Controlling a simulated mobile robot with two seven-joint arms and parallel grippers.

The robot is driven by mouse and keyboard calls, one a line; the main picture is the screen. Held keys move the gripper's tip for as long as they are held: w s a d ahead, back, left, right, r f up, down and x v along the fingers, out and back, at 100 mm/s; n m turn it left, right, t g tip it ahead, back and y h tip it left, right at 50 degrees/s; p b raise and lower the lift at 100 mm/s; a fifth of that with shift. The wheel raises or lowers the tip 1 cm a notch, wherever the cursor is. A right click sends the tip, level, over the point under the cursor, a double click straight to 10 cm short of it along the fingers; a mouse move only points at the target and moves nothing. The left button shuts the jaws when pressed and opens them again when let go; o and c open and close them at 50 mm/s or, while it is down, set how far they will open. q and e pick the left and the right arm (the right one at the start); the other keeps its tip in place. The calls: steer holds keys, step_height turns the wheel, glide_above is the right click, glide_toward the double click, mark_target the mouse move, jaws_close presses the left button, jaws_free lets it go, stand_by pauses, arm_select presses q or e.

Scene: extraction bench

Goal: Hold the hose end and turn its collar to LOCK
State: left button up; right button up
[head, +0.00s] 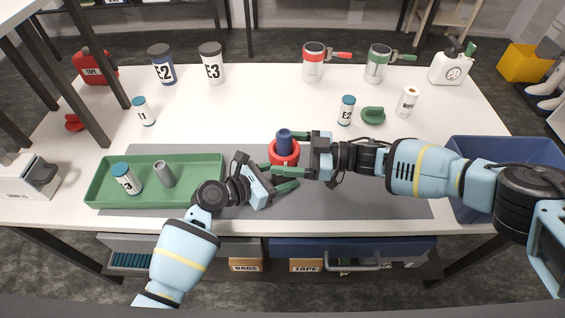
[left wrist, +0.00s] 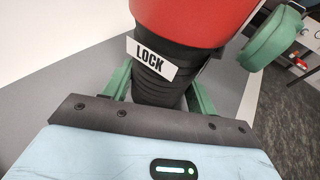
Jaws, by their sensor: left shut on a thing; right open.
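The hose end stands upright on the grey mat. Its red collar (head: 285,155) has a dark blue piece (head: 284,138) rising from it. The left wrist view shows the red collar (left wrist: 200,18) above a black ribbed hose end (left wrist: 160,88) with a white LOCK label (left wrist: 151,58). My left gripper (head: 280,180) is shut on the black part below the collar, a green finger on either side. My right gripper (head: 284,154) is open, its fingers on either side of the red collar. I cannot tell whether they touch it. A green finger of it shows in the left wrist view (left wrist: 272,40).
A green tray (head: 100,180) with bottle E3 and a grey cylinder lies left on the grey mat (head: 380,205). A blue bin (head: 500,145) stands at the right. Bottle E2 (head: 346,110), a green piece (head: 373,115) and a WIPE canister (head: 407,101) stand behind my right arm.

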steer(key=m+t+h, duration=0.1)
steer(key=m+t, duration=0.1)
steer(key=t, duration=0.1)
steer(key=m+t, duration=0.2)
steer(key=t, duration=0.1)
steer(key=shift+s+h, duration=0.2)
steer(key=shift+h, duration=0.2)
steer(key=shift+a+m+t+h, duration=0.2)
steer(key=shift+m+t+h, duration=0.4)
steer(key=shift+m+t, duration=0.5)
steer(key=shift+d+t+h, duration=0.1)
steer(key=shift+t+h, duration=0.2)
steer(key=shift+t, duration=0.2)
steer(key=shift+a+m+t+h, duration=0.2)
steer(key=shift+m+t+h, duration=0.1)
steer(key=shift+m+t, duration=0.15)
steer(key=shift+d+m+t+h, duration=0.25)
steer(key=shift+m+t+h, duration=0.1)
steer(key=shift+t+h, duration=0.1)
steer(key=shift+a+r, duration=0.1)
steer(key=shift+a, duration=0.1)
steer(key=shift+m+t+h, duration=0.3)
steer(key=shift+h, duration=0.05)
steer(key=shift+d+m+t+h, duration=0.15)
steer(key=shift+m+t+h, duration=0.15)
